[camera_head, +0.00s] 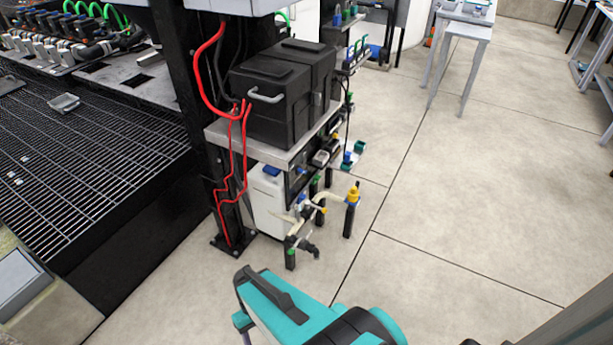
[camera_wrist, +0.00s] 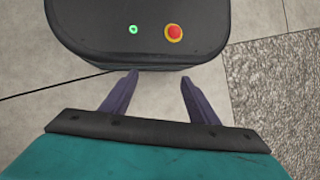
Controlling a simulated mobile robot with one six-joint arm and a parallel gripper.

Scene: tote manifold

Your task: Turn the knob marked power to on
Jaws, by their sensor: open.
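I cannot make out a knob marked power in either view. My gripper (camera_wrist: 158,77) shows in the wrist view with its two purple fingers apart and nothing between them. Just beyond the fingertips is a dark rounded top with a small green button and a red button on a yellow ring, which looks like part of my own body. In the head view my teal arm is at the bottom, and the fingers are not visible there.
Two black boxes (camera_head: 272,105) with red cables sit on a shelf (camera_head: 222,132) on a dark post. Below are a white container (camera_head: 268,200) and pipes with a yellow-topped fitting (camera_head: 352,195). Dark grating (camera_head: 85,150) lies left.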

